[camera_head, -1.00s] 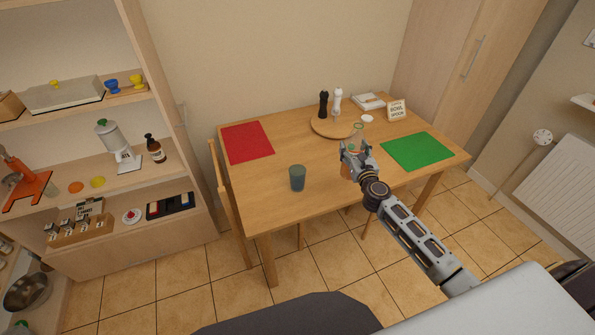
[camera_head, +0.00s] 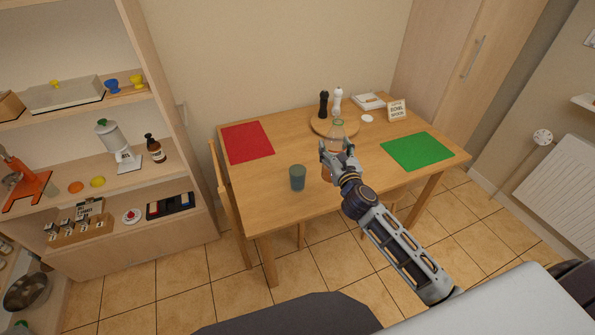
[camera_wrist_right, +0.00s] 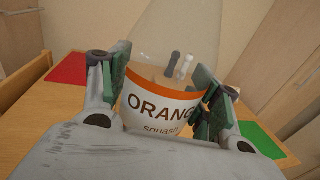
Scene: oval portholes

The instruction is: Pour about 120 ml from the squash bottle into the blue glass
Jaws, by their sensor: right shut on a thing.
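The squash bottle (camera_wrist_right: 160,105) has a clear body and a white label with an orange band reading "ORANGE squash". My right gripper (camera_head: 336,146) is shut on it, with a finger on each side of the label in the right wrist view (camera_wrist_right: 160,95). In the head view the bottle's clear upper part (camera_head: 336,130) shows above the gripper, looking roughly upright. My left gripper is not in view.
The wooden table (camera_head: 270,205) carries a red mat (camera_head: 247,142) at left and a green mat (camera_head: 417,151) at right. A round board (camera_head: 318,127) with a dark mill (camera_head: 323,104) and a white mill (camera_head: 337,101) stands behind the bottle. A small sign (camera_head: 397,110) stands at back right.

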